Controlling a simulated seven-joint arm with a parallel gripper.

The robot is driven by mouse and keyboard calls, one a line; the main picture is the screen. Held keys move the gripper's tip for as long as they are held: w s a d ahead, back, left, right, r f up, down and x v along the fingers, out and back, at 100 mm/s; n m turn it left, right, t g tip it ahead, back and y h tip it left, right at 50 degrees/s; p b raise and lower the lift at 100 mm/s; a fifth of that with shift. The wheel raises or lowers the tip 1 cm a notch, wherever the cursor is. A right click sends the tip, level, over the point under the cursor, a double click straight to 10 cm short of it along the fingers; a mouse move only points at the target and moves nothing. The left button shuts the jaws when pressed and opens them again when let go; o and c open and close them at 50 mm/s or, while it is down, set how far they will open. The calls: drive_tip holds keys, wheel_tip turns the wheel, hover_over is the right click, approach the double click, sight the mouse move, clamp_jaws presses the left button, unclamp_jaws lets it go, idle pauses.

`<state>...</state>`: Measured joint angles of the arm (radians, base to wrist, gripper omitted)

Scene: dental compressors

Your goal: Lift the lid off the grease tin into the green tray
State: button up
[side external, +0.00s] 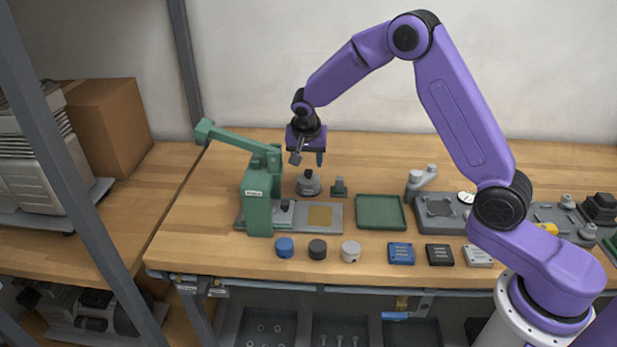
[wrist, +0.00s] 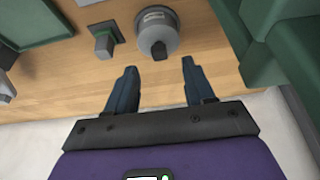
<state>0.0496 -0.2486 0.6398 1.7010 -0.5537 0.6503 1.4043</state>
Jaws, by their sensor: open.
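The grease tin (side external: 308,187) is a round grey tin with a dark knob on its lid, standing on the wooden bench just right of the green press. It also shows in the wrist view (wrist: 157,35), where the lid knob (wrist: 159,50) points toward my fingers. My gripper (side external: 307,160) is open and empty, above and a little behind the tin. In the wrist view its two fingers (wrist: 156,75) are apart, with the tin beyond their tips. The green tray (side external: 380,212) lies empty to the right of the tin; its corner shows in the wrist view (wrist: 35,22).
A green lever press (side external: 258,195) stands close left of the tin. A small grey block on a green base (side external: 339,187) sits between tin and tray. Round caps (side external: 318,249) and flat blocks (side external: 440,254) line the front edge. A grey fixture (side external: 440,210) is right of the tray.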

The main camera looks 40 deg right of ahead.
sight(309, 170)
drive_tip(key=shift+x, duration=2.6)
drive_tip(key=shift+d, duration=0.1)
clamp_jaws()
